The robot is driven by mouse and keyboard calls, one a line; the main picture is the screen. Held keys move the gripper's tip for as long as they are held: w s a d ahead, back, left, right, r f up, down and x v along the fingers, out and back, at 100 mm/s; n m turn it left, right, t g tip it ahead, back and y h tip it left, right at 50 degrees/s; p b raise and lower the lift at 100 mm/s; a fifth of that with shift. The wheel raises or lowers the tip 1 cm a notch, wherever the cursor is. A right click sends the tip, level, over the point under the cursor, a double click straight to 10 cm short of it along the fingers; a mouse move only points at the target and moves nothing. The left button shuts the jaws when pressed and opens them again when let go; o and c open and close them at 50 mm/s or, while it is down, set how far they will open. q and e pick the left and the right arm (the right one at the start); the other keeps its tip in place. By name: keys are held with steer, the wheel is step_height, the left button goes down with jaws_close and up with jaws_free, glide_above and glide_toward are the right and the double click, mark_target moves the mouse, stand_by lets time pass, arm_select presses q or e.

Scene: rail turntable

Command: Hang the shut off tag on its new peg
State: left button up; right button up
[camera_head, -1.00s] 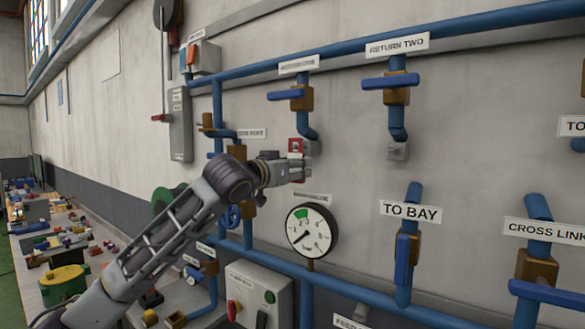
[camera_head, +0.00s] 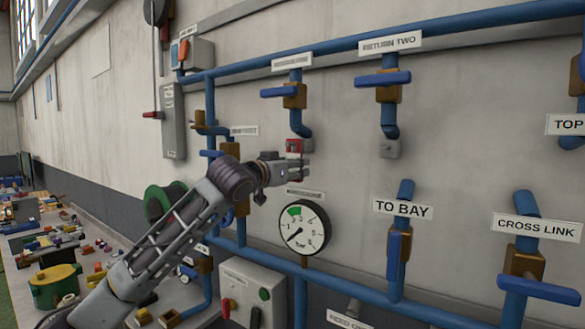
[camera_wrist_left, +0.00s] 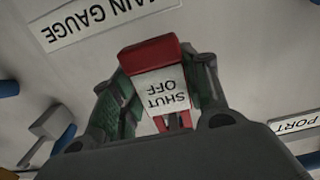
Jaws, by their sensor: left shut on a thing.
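The shut off tag (camera_wrist_left: 163,88) is red with a white face reading "SHUT OFF". It sits between the fingers of my left gripper (camera_wrist_left: 158,100), which is shut on it, in the left wrist view. In the head view my left gripper (camera_head: 296,170) is in front of the wall, below a valve with a blue handle. A red and white piece of the tag (camera_head: 294,147) shows just above the fingers. I cannot make out a peg for the tag in either view. My right gripper is not in view.
A round pressure gauge (camera_head: 304,228) is below the gripper. Blue pipes (camera_head: 330,44) and valves cover the wall, with a TO BAY label (camera_head: 403,208) to the right. A grey control box (camera_head: 250,290) is lower down. A cluttered bench (camera_head: 40,250) stands at the left.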

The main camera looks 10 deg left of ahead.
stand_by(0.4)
arm_select(q)
steer(key=o, duration=0.9)
steer(key=shift+s, duration=0.15)
steer(key=shift+v, duration=5.9)
steer(key=shift+f, duration=0.15)
